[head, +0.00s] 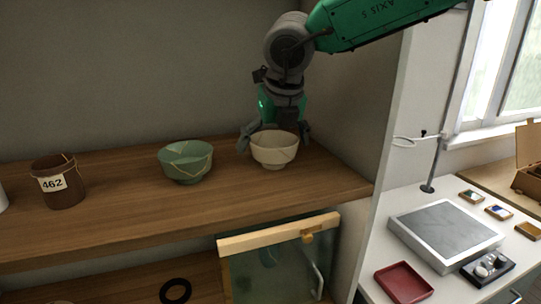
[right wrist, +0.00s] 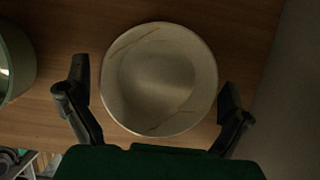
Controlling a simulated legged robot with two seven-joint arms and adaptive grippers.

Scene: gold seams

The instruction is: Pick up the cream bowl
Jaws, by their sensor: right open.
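The cream bowl (head: 274,150) with thin gold seams stands upright on the wooden shelf, at its right part. My right gripper (head: 274,140) comes down over it from above, its fingers open on either side of the bowl. In the right wrist view, the bowl (right wrist: 159,80) shows from above, between the two dark fingers of my right gripper (right wrist: 156,108). There are gaps between the fingers and the rim in that view. My left gripper is not in view.
A green bowl (head: 185,161) with gold seams stands left of the cream bowl. A brown cup (head: 58,181) labelled 462 is farther left. The shelf (head: 120,222) ends at a side wall on the right. A bench with a grey plate (head: 445,230) and red tray (head: 403,283) lies beyond.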

